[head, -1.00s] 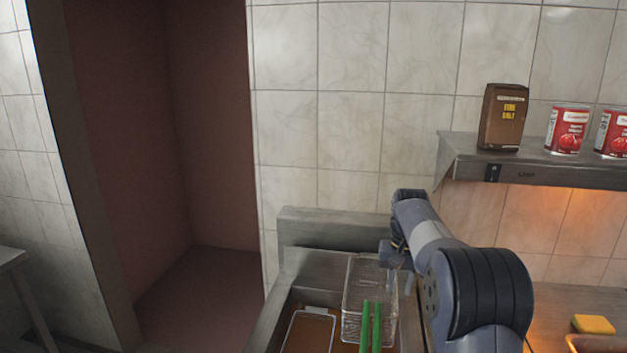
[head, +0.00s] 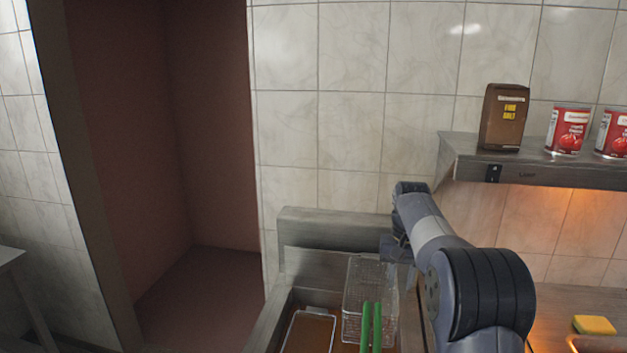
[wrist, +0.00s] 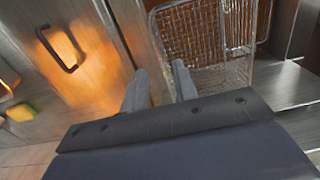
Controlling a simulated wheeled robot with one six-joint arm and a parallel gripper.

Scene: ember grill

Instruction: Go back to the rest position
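My gripper (wrist: 160,84) shows in the wrist view with its two grey fingers apart and nothing between them. In the head view my arm reaches over the fryer's right side, and its fingertips are mostly hidden. A wire fry basket (head: 369,290) with green handles (head: 371,325) sits in the fryer (head: 265,325), left of my gripper. The basket also shows in the wrist view (wrist: 205,35), just beyond the fingers and apart from them.
A shelf (head: 560,172) on the right wall holds a brown salt box (head: 503,118) and red cans (head: 568,130). A yellow sponge (head: 594,325) lies on the counter at lower right. A dark open recess is at left.

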